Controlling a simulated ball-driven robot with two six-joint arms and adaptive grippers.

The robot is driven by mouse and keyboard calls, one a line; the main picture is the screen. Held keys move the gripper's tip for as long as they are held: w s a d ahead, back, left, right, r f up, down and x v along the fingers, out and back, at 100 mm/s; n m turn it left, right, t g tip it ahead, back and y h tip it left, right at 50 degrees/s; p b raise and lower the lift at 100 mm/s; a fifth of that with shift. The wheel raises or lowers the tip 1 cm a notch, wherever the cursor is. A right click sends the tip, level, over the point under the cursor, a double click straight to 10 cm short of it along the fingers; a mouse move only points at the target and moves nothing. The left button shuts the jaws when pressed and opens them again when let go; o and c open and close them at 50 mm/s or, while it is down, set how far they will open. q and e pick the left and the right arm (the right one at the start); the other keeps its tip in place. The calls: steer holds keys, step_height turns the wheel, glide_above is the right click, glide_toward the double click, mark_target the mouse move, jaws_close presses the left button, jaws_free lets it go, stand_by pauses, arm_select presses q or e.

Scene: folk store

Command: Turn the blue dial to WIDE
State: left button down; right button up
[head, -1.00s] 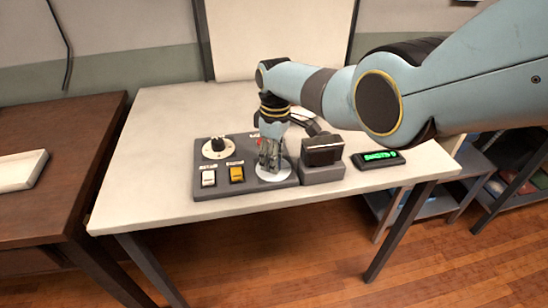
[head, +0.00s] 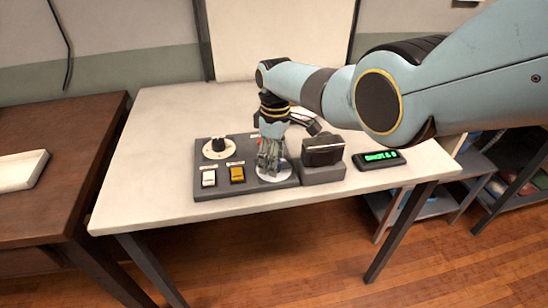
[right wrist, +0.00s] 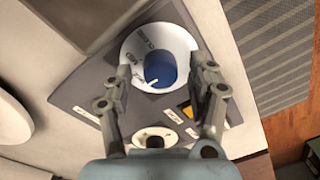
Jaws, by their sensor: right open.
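The blue dial (right wrist: 160,68) sits on a round white plate (right wrist: 145,42) on the grey control panel (head: 215,190). Its white pointer mark points to the lower left in the right wrist view. CLOSE and MID can be read on the plate; I cannot make out WIDE. My right gripper (right wrist: 163,70) is open, with one finger on each side of the dial; I cannot tell if they touch it. In the head view this gripper (head: 270,158) stands over the panel's right part and mostly hides the dial. My left gripper is not in view.
The panel also has a black knob (head: 219,144), a white switch (head: 208,178) and a yellow switch (head: 237,174). A dark boxy device (head: 323,152) on a grey block and a green-lit display (head: 380,158) stand to the right. The table front (head: 130,215) is clear.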

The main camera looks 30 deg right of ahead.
steer(key=shift+r, duration=0.1)
step_height(320, 180, up, 12)
steer(key=shift+w+d, duration=0.2)
steer(key=shift+d, duration=0.05)
stand_by(0.6)
